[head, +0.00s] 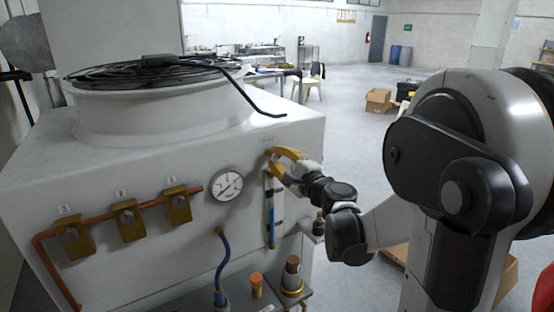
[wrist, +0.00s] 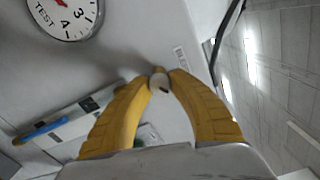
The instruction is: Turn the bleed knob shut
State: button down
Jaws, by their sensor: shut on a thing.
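The bleed knob (wrist: 159,83) shows in the wrist view as a small round end with a pale face and a dark mark on it. My gripper (wrist: 157,76) has its two yellow fingers closed on it from both sides. There the fingers hide the knob. I cannot tell the knob's turned position.
A round gauge (head: 227,185) sits left of my gripper. A sight tube (head: 273,210) with blue marks runs down just below it. Several brass valves (head: 128,220) line a copper pipe at left. A fan guard (head: 150,70) tops the cabinet.

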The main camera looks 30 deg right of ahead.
jog(key=n, duration=0.6)
jog(key=shift+r+n, duration=0.1)
jog(key=shift+n, duration=0.2)
jog(key=n, duration=0.5)
jog(key=shift+n, duration=0.3)
jog(key=c, duration=1.2)
grip_release()
jog(key=s, duration=1.2)
jog(key=shift+d, duration=0.15)
